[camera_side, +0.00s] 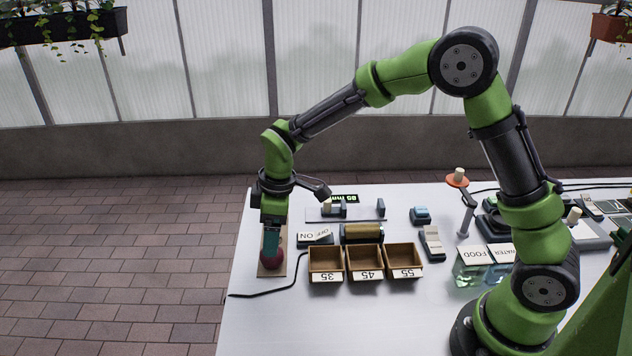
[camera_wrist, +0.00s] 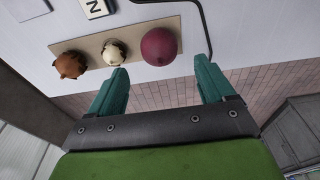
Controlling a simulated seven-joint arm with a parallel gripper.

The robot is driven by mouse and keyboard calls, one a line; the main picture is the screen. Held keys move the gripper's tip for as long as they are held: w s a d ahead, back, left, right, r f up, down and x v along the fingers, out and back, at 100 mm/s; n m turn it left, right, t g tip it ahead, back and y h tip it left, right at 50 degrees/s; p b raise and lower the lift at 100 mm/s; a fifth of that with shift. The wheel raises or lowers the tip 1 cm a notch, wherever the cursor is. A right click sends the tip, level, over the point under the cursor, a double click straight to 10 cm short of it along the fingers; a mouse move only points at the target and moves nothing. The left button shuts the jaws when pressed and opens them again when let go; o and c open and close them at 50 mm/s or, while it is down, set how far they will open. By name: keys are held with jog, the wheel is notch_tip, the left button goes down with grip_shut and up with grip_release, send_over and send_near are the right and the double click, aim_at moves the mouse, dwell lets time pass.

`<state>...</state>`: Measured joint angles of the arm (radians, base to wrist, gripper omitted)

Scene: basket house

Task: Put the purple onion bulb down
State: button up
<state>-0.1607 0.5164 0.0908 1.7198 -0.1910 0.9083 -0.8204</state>
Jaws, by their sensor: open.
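The purple onion bulb (camera_side: 272,257) rests at the near end of a narrow tan board (camera_side: 265,273) on the table's left side. In the wrist view the onion (camera_wrist: 159,46) lies just ahead of my open fingers, roughly centred between them. My gripper (camera_side: 271,254) points down at the onion; in the wrist view my gripper (camera_wrist: 161,65) has its teal fingers wide apart. In the side view a finger overlaps the onion's top. I cannot tell whether either finger touches it. A cream bulb (camera_wrist: 114,52) and a brown bulb (camera_wrist: 71,65) sit farther along the board.
Three wooden bins (camera_side: 326,264) labelled 35, 45 and 55 stand right of the board. An ON/OFF switch (camera_side: 314,237) and a roller (camera_side: 361,232) are behind them. A black cable (camera_side: 270,294) runs near the board.

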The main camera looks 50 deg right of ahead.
aim_at(279, 249)
jog(key=s+d+r+m+t, duration=0.1)
jog(key=s+d+r+m, duration=0.2)
jog(key=s+r, duration=0.35)
jog(key=s+d+r+m+t, duration=0.2)
jog(key=s+d+r+m, duration=0.15)
jog(key=r, duration=0.65)
jog(key=s+d+m+t, duration=0.2)
jog(key=s+m, duration=0.4)
jog(key=s, duration=0.5)
jog(key=shift+s+d+r+m+t+y, duration=0.15)
jog(key=shift+d+r+m+t+y, duration=0.05)
jog(key=shift+m+t+y, duration=0.25)
